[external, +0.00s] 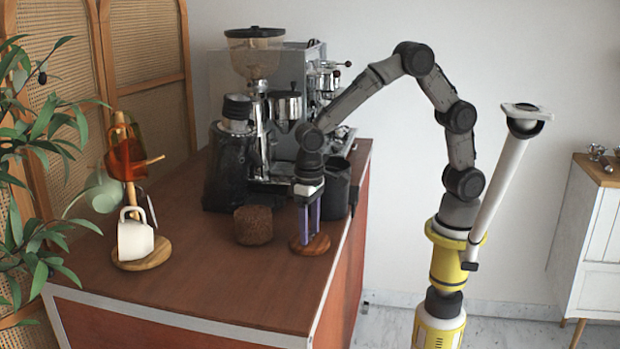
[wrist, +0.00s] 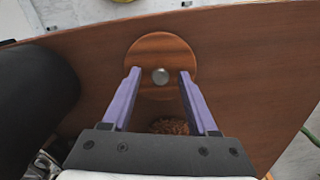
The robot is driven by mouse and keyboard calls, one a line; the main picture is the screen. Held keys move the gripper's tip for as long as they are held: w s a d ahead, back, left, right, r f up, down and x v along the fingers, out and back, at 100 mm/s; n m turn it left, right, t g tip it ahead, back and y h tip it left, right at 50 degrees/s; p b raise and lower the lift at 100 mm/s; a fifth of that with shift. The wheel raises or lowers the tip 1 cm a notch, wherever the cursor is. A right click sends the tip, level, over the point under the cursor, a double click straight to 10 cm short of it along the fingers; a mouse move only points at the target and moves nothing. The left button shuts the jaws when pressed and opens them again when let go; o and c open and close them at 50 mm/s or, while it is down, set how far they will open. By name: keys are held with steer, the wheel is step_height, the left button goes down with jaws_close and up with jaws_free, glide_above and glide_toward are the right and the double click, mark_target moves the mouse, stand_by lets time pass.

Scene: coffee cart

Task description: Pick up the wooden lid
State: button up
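The wooden lid (external: 322,244) is a flat round disc lying on the brown cart top near its right edge. In the wrist view the lid (wrist: 161,47) shows a metal knob (wrist: 160,76) at its near part. My gripper (external: 308,242) points down at the lid, with its purple fingers apart. In the wrist view my gripper (wrist: 160,75) has one fingertip on each side of the knob, with visible room on both sides. I cannot tell whether the fingertips touch the lid.
A brown cork-like cylinder (external: 253,225) stands left of the lid. A dark pitcher (external: 336,187) and the coffee machine (external: 300,100) stand behind. A mug stand with a white mug (external: 135,237) is at the left. The front of the cart top (external: 200,285) is clear.

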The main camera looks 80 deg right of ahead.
jaws_close()
steer(key=shift+r, duration=0.15)
